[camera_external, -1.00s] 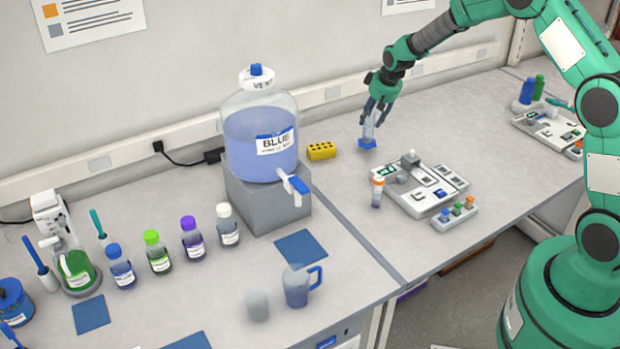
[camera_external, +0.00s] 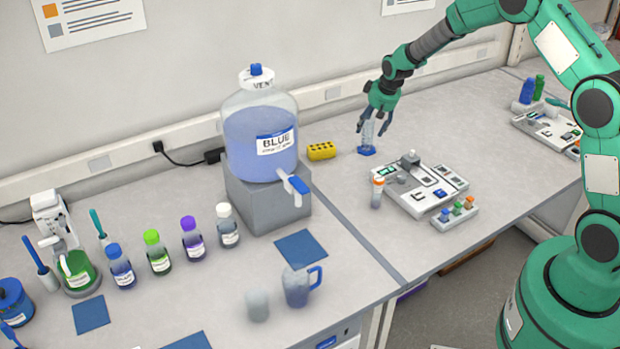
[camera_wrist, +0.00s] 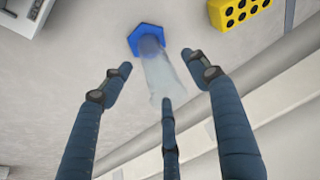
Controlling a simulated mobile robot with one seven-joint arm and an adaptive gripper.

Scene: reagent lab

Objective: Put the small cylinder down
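The small cylinder (camera_external: 368,132) is clear with a blue hexagonal base (camera_external: 366,151). It stands upright on the bench, right of the yellow block. In the wrist view the clear tube (camera_wrist: 163,76) and its blue base (camera_wrist: 132,43) lie between and beyond my spread fingers. My gripper (camera_external: 374,128) is open around the upper part of the cylinder. In the wrist view the fingertips of my gripper (camera_wrist: 152,74) stand apart from the tube, with gaps on both sides. The third finger overlaps the tube's top end, so contact there cannot be told.
A yellow block with holes (camera_external: 321,151) sits left of the cylinder. A grey instrument tray (camera_external: 420,190) and an orange-capped vial (camera_external: 377,192) stand in front. The large blue carboy (camera_external: 260,140) is further left. Bench to the cylinder's right is clear.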

